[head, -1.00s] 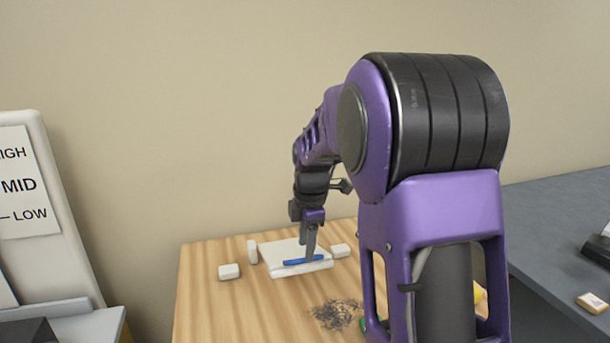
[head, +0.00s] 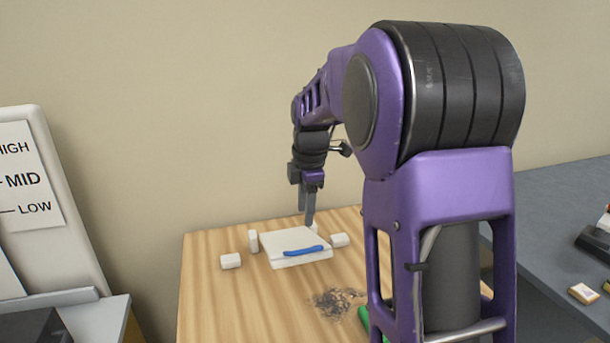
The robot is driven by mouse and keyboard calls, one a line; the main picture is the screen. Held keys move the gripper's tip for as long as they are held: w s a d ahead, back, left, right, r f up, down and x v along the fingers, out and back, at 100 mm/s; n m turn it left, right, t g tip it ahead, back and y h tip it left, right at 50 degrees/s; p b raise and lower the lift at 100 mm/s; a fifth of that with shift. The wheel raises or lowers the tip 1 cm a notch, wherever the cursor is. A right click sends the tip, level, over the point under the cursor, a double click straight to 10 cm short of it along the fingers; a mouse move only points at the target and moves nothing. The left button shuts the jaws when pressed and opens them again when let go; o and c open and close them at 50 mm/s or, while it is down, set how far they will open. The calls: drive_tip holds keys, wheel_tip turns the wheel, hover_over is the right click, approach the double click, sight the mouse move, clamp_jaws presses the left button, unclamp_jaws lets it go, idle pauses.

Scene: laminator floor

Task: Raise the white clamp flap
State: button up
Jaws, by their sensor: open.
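The white clamp flap (head: 283,243) is a flat white plate on the wooden table. It looks lowered, lying close to flat. A blue bar (head: 303,250) runs along its front edge. My gripper (head: 309,222) points down at the flap's right rear side, behind the blue bar. It is open, though its fingers overlap in this view and the gap between them does not show. It holds nothing that I can see. Whether the fingertips touch the flap cannot be told.
Small white blocks stand left (head: 231,261) and right (head: 340,240) of the flap. A pile of dark shavings (head: 338,301) and a green object (head: 364,318) lie in front. A grey table (head: 560,215) is at right.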

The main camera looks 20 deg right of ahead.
wheel_tip(320, 180, up, 8)
drive_tip(key=shift+w+f, duration=0.25)
drive_tip(key=shift+w, duration=0.05)
idle(0.6)
